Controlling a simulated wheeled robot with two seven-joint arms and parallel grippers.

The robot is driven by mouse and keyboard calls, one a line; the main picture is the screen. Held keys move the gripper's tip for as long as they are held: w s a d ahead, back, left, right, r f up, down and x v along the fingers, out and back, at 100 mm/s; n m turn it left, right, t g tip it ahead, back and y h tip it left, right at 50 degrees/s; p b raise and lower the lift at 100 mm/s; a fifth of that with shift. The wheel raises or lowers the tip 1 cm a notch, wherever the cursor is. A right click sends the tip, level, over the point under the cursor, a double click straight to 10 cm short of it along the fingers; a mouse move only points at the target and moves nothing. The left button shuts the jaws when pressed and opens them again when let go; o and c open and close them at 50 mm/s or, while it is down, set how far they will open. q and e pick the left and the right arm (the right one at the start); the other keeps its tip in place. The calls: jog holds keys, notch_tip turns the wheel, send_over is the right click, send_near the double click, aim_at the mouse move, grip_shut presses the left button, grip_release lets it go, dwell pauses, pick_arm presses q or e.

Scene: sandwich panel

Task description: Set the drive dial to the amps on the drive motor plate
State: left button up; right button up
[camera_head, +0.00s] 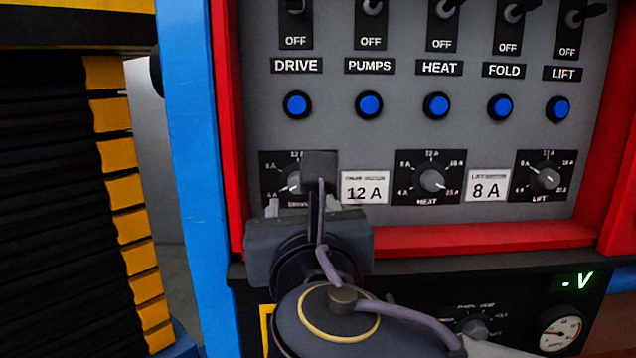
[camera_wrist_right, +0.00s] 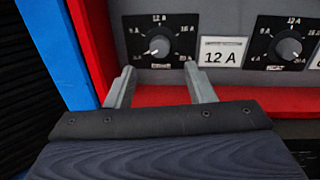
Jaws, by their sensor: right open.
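The drive dial (camera_wrist_right: 159,43) is a grey knob on a black square scale, with 12 A at the top. Its white pointer mark points to the lower left, near the low end of the scale. In the head view the drive dial (camera_head: 293,181) is partly hidden by my right arm. The drive motor plate (camera_head: 365,188) is white and reads 12 A; it also shows in the right wrist view (camera_wrist_right: 221,54). My right gripper (camera_wrist_right: 160,73) is open and empty, its fingers apart just below the dial. My left gripper is not in view.
The heat dial (camera_head: 432,180) and lift dial (camera_head: 545,177) sit to the right, with a white 8 A plate (camera_head: 487,185) between them. Blue buttons (camera_head: 369,104) and switches at OFF are above. A red frame ledge (camera_head: 480,237) juts out below the dials.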

aim_at(298, 183)
jog(key=w, duration=0.2)
jog(key=w+p, duration=0.1)
jog(key=w, duration=0.4)
jog(key=shift+a, duration=0.25)
